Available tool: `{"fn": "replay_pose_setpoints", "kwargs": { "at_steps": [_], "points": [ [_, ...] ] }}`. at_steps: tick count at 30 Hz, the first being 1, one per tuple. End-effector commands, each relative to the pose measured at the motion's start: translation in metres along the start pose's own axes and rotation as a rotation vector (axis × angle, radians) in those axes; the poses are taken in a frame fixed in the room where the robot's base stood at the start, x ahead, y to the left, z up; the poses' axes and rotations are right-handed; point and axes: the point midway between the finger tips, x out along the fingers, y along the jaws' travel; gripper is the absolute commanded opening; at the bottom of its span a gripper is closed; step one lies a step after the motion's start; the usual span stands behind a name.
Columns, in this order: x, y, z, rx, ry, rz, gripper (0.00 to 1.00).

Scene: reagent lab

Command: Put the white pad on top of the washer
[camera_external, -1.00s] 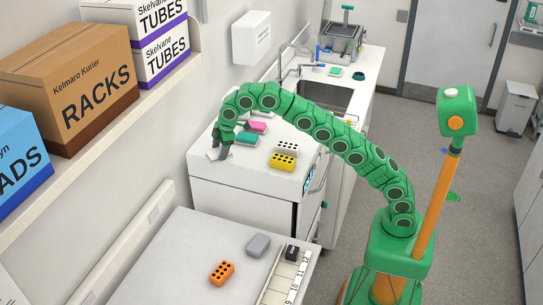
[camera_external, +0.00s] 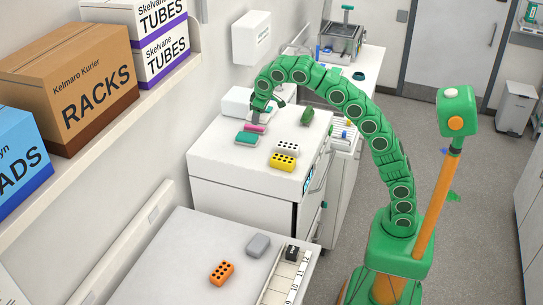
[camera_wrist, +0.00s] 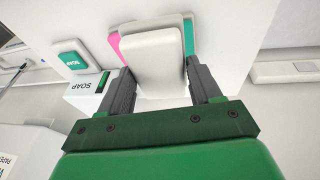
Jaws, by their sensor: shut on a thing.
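The washer (camera_external: 225,170) is a white box-shaped machine with a flat top, in the middle of the external view. My gripper (camera_external: 258,119) is low over the back left part of that top, beside the pink pad (camera_external: 254,129) and the teal pad (camera_external: 246,138). In the wrist view my gripper (camera_wrist: 158,70) is shut on the white pad (camera_wrist: 152,55). The white pad covers most of the pink pad (camera_wrist: 115,44) and teal pad (camera_wrist: 189,35) behind it. I cannot tell whether it touches anything below.
A white rack (camera_external: 288,147) and a yellow rack (camera_external: 283,162) stand on the washer. A white box (camera_external: 237,101) is behind my gripper. A dark green thing (camera_external: 307,115) shows at the top's right. The nearer table holds an orange rack (camera_external: 221,272) and a grey block (camera_external: 258,245).

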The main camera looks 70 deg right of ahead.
Motion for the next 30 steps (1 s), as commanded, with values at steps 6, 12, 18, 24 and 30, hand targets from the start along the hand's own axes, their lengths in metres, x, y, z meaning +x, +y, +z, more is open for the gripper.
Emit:
{"fn": "replay_pose_setpoints", "kwargs": {
  "at_steps": [6, 12, 18, 24, 30],
  "points": [
    [0.009, -0.022, -0.006, -0.045, 0.004, -0.011, 0.34],
    [0.031, -0.091, -0.023, -0.203, 0.024, -0.052, 0.34],
    [0.054, -0.167, -0.034, -0.373, 0.051, -0.095, 0.34],
    [0.07, -0.234, -0.035, -0.517, 0.073, -0.132, 0.34],
    [0.098, -0.273, -0.044, -0.654, 0.094, -0.168, 0.34]
  ]
}}
